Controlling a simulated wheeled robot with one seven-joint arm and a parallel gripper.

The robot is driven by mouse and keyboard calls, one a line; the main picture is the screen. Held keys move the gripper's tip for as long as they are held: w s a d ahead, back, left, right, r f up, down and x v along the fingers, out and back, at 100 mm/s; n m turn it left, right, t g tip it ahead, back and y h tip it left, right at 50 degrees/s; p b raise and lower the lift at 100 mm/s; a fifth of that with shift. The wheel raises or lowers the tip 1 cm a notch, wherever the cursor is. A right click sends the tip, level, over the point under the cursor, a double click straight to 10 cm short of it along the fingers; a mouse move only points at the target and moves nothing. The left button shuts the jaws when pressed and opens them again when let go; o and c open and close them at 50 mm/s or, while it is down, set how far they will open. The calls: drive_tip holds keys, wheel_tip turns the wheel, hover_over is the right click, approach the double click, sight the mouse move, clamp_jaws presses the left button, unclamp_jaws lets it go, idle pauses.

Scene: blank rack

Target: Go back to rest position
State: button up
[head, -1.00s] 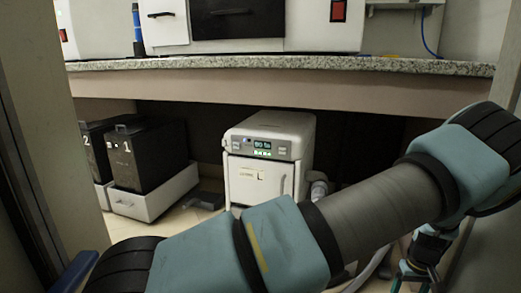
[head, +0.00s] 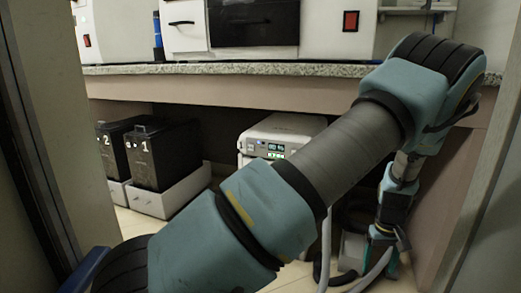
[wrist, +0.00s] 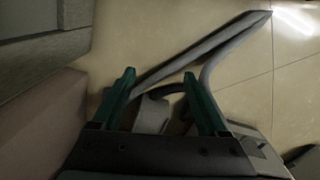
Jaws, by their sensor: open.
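My gripper (wrist: 160,95) is open in the wrist view, its two green fingers apart. Nothing is held between them. The fingers are above a tiled floor, over a small grey object (wrist: 152,113) with a dark curved part whose nature I cannot tell. In the head view my arm reaches across from lower left to upper right, then hangs down at the right. The gripper end there is small and partly in shadow under the counter.
A granite-topped counter (head: 230,70) spans the back. Under it stand black boxes (head: 160,160) in white trays (head: 170,205) and a white machine (head: 285,130), partly hidden by my arm. A grey hose (wrist: 210,75) lies on the floor. Door-frame walls flank both sides.

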drive_tip(key=w+a+r+p, duration=0.2)
drive_tip(key=w+a+r, duration=0.1)
drive_tip(key=a+r, duration=0.7)
drive_tip(key=w+a+r+p, duration=0.2)
drive_tip(key=a+r+p, duration=0.1)
drive_tip(key=a+r, duration=0.65)
drive_tip(key=s+a+r+t+p, duration=0.1)
drive_tip(key=s+a+r, duration=0.2)
drive_tip(key=a, duration=0.4)
drive_tip(key=s+a+r+p, duration=0.2)
drive_tip(key=a+r, duration=0.2)
drive_tip(key=a, duration=0.2)
drive_tip(key=s+a+r+t+p, duration=0.1)
drive_tip(key=s+a+r, duration=0.2)
drive_tip(key=a, duration=0.4)
wheel_tip(320, 180, up, 38)
drive_tip(key=p, duration=3.8)
drive_tip(key=shift+s+a, duration=0.15)
drive_tip(key=shift+a, duration=0.2)
drive_tip(key=shift+o, duration=0.4)
